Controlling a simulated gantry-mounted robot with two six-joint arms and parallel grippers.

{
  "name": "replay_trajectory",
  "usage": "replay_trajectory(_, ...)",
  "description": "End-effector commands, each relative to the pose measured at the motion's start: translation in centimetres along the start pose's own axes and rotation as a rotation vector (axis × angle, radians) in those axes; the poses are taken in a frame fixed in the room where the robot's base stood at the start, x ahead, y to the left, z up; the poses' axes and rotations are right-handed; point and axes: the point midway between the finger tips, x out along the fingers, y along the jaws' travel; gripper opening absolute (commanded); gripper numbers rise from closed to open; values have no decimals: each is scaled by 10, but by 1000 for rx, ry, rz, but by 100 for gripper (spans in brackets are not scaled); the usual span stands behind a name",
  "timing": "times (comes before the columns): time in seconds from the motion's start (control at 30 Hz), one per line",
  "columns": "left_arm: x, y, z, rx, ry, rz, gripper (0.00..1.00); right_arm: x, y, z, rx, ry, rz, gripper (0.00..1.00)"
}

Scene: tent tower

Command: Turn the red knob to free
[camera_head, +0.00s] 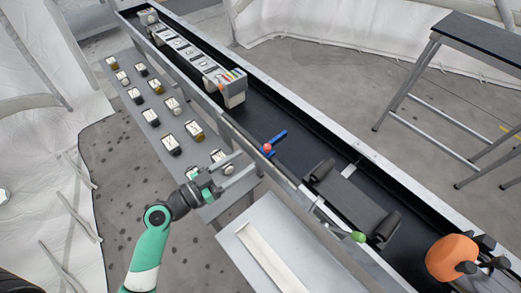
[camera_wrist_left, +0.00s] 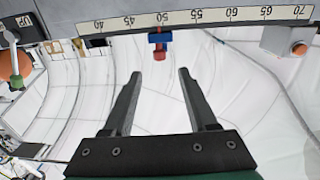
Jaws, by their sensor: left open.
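The red knob (camera_head: 267,148) sits at the near end of a blue bar (camera_head: 279,137) lying across the near rail of the long machine. In the left wrist view the red knob (camera_wrist_left: 160,56) hangs from a blue block (camera_wrist_left: 160,39) below a printed scale (camera_wrist_left: 198,17), close to the 50 mark. My left gripper (camera_head: 247,164) is open and empty, its fingers pointing toward the knob with a gap between them. In the left wrist view the knob lies just beyond and between the fingertips (camera_wrist_left: 160,73). My right gripper does not show.
A grey shelf (camera_head: 140,110) with several small labelled jars stands left of the machine. A lever with a green ball (camera_head: 358,237) juts out at the lower right, near an orange rounded form (camera_head: 452,256). A dark-topped table (camera_head: 480,40) stands behind.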

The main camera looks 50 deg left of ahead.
Motion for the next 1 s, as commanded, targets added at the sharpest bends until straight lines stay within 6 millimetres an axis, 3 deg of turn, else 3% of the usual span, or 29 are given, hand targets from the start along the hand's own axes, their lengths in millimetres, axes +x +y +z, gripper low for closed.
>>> replay_trajectory(0.1,29,2,-2,3,2,6,58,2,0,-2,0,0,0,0)
replay_trajectory(0.3,63,1,-1,1,1,3,58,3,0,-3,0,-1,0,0)
replay_trajectory(0.67,72,0,0,1,1,0,58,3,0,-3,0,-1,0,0)
replay_trajectory(1.0,72,0,0,1,1,0,1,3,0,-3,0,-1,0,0)
